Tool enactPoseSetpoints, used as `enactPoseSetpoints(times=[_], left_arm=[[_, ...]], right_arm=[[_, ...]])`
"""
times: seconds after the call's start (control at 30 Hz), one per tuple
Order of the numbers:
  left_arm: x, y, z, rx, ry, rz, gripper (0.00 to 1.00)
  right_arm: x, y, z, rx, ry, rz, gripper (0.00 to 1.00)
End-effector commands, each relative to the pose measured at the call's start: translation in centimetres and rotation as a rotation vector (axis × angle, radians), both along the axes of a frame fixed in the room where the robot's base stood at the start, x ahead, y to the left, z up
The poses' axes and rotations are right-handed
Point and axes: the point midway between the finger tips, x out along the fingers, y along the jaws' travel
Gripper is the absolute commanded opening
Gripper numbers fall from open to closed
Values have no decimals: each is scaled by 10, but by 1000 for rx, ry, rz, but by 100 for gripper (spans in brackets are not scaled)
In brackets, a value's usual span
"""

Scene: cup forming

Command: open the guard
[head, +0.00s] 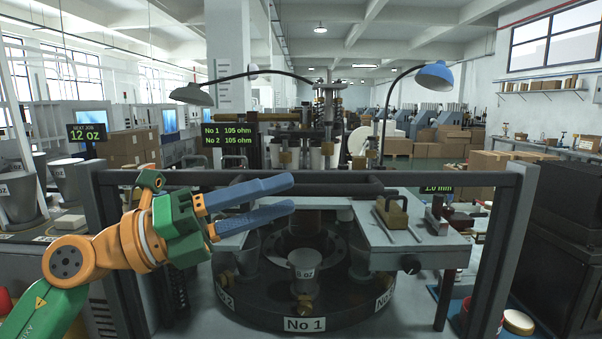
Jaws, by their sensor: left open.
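The guard (455,179) is a dark frame in the head view, with a long top bar and a post at each side. It stands upright across the front of the forming machine, and the machine shows through it. A shorter dark bar, seemingly its handle (340,191), runs along the middle of the top bar. My left gripper (293,194) comes in from the left with its two blue fingers apart and nothing between them. Its fingertips overlap the left part of the handle in the picture; I cannot tell whether they touch it. My right gripper is out of view.
Behind the guard is a round turntable (256,314) with cups and a "No 1" label. A grey side table (430,246) with small tools stands at the right. Two lamps arch above. A dark cabinet (570,245) stands far right.

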Motion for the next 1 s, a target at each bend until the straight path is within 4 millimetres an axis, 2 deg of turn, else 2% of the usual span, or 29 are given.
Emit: enactPoseSetpoints(times=[0.03, 0.2, 0.47, 0.57, 0.67, 1.0], left_arm=[[3, -10, 10, -1, 1, -4, 50], [12, -32, 12, -1, 3, -1, 50], [13, -36, 9, -2, 2, 1, 50], [13, -36, 9, -2, 2, 1, 28], [13, -36, 9, -2, 2, 1, 1], [13, -36, 9, -1, 2, 0, 0]], right_arm=[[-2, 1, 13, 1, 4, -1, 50], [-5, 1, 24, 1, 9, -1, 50], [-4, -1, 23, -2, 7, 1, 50], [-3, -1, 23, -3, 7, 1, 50], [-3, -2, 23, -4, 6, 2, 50], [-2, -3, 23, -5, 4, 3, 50]])
